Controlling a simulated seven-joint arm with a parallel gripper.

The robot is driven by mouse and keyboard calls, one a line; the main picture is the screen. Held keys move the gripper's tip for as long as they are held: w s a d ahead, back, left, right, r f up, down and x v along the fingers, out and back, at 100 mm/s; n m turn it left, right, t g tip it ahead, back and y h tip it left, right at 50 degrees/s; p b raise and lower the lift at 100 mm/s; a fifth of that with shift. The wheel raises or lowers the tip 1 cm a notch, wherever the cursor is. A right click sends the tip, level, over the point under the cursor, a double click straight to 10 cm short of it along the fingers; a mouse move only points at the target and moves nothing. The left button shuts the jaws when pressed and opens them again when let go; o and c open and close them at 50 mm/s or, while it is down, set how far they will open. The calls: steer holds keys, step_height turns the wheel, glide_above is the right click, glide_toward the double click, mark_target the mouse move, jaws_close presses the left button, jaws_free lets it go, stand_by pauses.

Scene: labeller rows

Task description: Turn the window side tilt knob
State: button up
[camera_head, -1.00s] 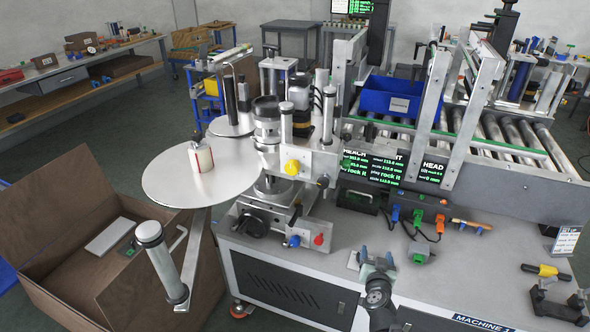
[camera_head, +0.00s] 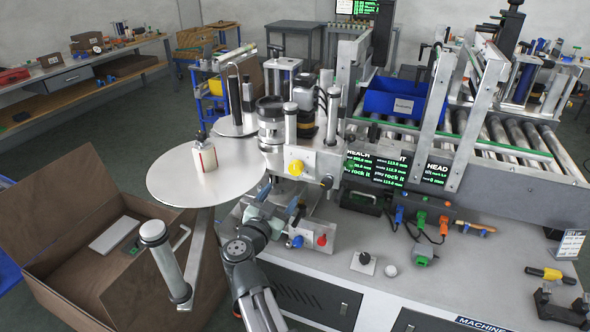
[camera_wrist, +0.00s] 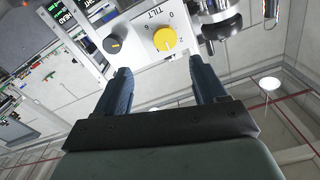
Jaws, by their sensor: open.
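The yellow tilt knob (camera_head: 296,167) sits on a pale plate of the labeller head. In the wrist view the yellow knob (camera_wrist: 165,39) has a number scale and the word TILT beside it. A dark knob (camera_wrist: 113,44) sits to its left on the same panel. Which one is the window side is not marked in view. My gripper (camera_head: 280,204) is just below and in front of the plate in the head view. In the wrist view my gripper (camera_wrist: 159,68) is open and empty, its two blue-grey fingers pointing toward the panel, apart from the yellow knob.
A blue knob (camera_head: 295,242) and a red knob (camera_head: 321,240) sit low on the labeller, right of my gripper. A large round disc (camera_head: 170,180) is to the left. An open brown box (camera_head: 60,225) stands on the floor. The grey bench top (camera_head: 450,280) is partly clear.

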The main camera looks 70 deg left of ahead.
mark_target(294, 170)
steer(key=x, duration=1.3)
steer(key=shift+s+a+r, duration=0.2)
steer(key=shift+s+a, duration=0.1)
steer(key=shift+c, duration=0.4)
steer(key=c, duration=1)
steer(key=shift+m, duration=0.3)
